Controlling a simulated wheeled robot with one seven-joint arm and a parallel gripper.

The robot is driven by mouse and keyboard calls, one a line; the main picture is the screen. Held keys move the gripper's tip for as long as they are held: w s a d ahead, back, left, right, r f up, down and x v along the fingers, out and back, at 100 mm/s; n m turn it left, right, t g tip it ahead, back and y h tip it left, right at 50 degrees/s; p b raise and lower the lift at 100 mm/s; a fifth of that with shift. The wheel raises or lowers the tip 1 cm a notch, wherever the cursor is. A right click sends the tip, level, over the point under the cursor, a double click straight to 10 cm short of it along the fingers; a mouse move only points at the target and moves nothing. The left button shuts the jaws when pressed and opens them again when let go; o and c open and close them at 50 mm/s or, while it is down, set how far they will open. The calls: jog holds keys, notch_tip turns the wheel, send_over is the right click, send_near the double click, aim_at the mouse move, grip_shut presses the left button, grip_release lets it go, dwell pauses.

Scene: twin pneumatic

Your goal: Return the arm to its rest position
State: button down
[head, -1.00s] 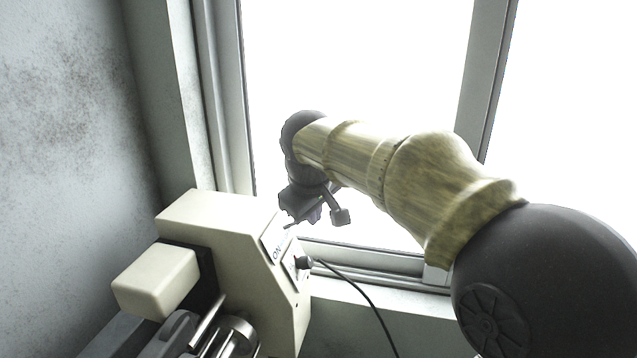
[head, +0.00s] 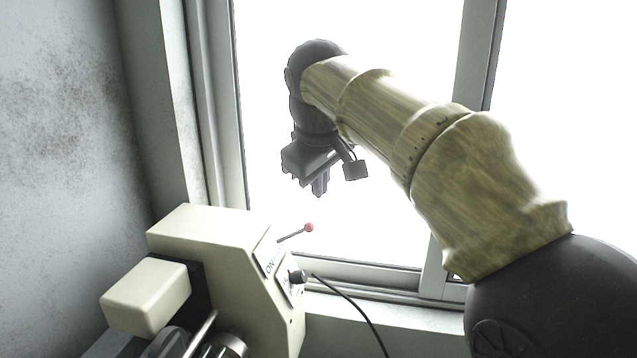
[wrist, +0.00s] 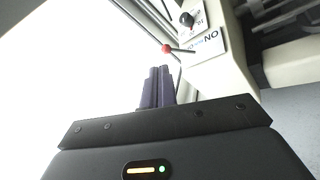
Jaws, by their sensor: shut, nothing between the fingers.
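My gripper (head: 320,186) hangs at the end of my raised arm, in front of the bright window and above the cream machine. In the wrist view its two dark fingers (wrist: 157,88) are together with nothing between them. A lever with a red ball (head: 308,227) sticks out from the machine's right side below the gripper, apart from it. The red ball also shows in the wrist view (wrist: 166,48), beyond the fingertips.
The cream machine (head: 205,235) stands at lower left with an ON label and a black knob (head: 297,276). A black cable (head: 350,302) runs down from it. The window frame (head: 455,190) is behind my arm. A stained wall (head: 60,120) is at left.

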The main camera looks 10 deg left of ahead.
jog(key=s+d+f+m+g+b, duration=0.15)
jog(key=d+f, duration=0.25)
jog(key=f, duration=0.4)
jog(key=d+f+m+b, duration=0.15)
jog(key=d+f, duration=0.25)
jog(key=f, duration=0.4)
jog(key=s+d+f+m, duration=0.15)
jog(key=d+f, duration=0.25)
jog(key=f, duration=0.4)
jog(key=s+d+f+m+b, duration=0.1)
jog(key=s+d+f+m, duration=0.1)
jog(key=s+d+f, duration=0.2)
jog(key=s+d+f+m+g+b, duration=0.1)
jog(key=s+d+f+m, duration=0.2)
jog(key=s+d+f, duration=0.2)
jog(key=s+f, duration=0.3)
jog(key=f, duration=0.4)
jog(key=shift+s+f+m+b, duration=0.25)
jog(key=shift+s+m+b, duration=0.05)
jog(key=shift+m, duration=0.05)
jog(key=shift+d+g, duration=0.1)
jog(key=shift+g, duration=0.15)
